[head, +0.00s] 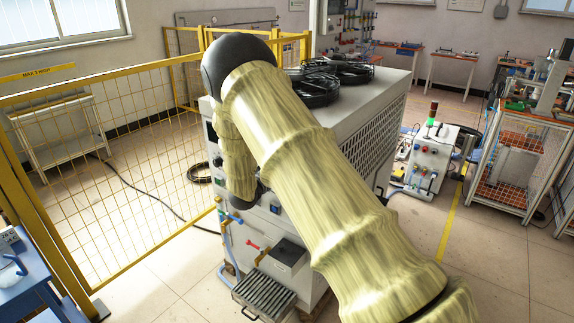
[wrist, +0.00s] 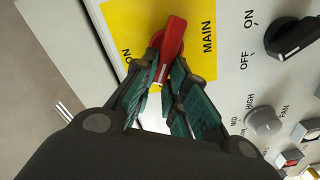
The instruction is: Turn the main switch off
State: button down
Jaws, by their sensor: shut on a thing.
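The main switch (wrist: 172,36) is a red handle on a yellow plate (wrist: 125,22) marked MAIN, with part of an ON label to its left. It shows in the wrist view at the top middle, and the handle slants from upper right to lower left. My gripper (wrist: 163,78) is shut on the lower end of the red handle, one fingertip on each side. In the head view, my arm hides the switch and the gripper against the large grey machine (head: 358,118).
Close to the right of the switch are a black ON/OFF knob (wrist: 292,39), a grey FAN knob (wrist: 263,122) and small buttons lower right. In the head view, a yellow mesh fence (head: 120,150) stands left of the machine, and a small control box (head: 428,158) stands on its right.

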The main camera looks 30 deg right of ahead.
jog(key=c, duration=1.4)
grip_release()
jog(key=shift+c, duration=0.2)
jog(key=shift+a, duration=0.1)
jog(key=v, duration=1.1)
jog(key=shift+a, duration=0.4)
